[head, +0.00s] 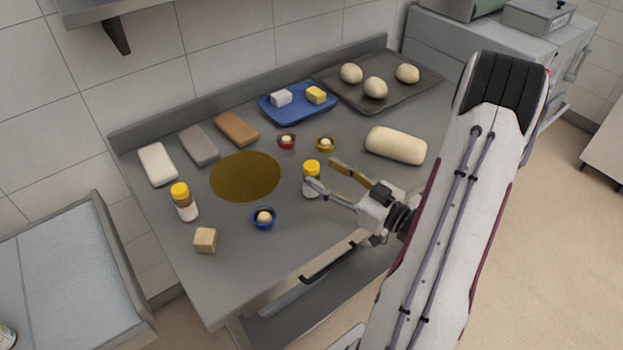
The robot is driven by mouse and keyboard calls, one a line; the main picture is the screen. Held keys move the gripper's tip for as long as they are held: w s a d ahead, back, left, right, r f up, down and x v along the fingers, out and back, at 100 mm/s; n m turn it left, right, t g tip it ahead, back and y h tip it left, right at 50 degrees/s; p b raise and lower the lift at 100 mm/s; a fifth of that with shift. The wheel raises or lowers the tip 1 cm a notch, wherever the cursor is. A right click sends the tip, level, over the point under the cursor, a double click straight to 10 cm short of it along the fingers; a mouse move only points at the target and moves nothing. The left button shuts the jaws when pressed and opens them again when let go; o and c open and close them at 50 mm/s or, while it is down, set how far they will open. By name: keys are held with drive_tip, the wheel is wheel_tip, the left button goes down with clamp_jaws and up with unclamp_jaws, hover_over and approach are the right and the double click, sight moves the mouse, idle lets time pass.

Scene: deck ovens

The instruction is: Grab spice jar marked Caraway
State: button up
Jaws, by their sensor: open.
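Two spice jars with yellow caps stand upright on the steel table. One jar (312,169) is in the middle, right at the fingertips of my gripper (323,174). The other jar (184,203), with reddish-brown contents, stands near the left edge. The lettering on both is too small to read, so I cannot tell which is Caraway. My gripper is open, reaching in from the right. Its nearer finger overlaps the middle jar in the picture; its farther finger is to the jar's right. I cannot tell whether either touches it.
Small blue (264,220), red (286,143) and yellow (325,146) bowls surround the middle jar. A brown round patch (245,176) lies left of it, a dough loaf (396,146) right. A beige cube (205,240) is front left; a blue tray (298,115) and baking tray (420,90) are behind.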

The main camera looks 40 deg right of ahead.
drive_tip(key=shift+w+a, duration=0.15)
drive_tip(key=shift+w, duration=0.55)
drive_tip(key=shift+w+a, duration=0.15)
drive_tip(key=shift+w, duration=0.5)
drive_tip(key=c, duration=1.2)
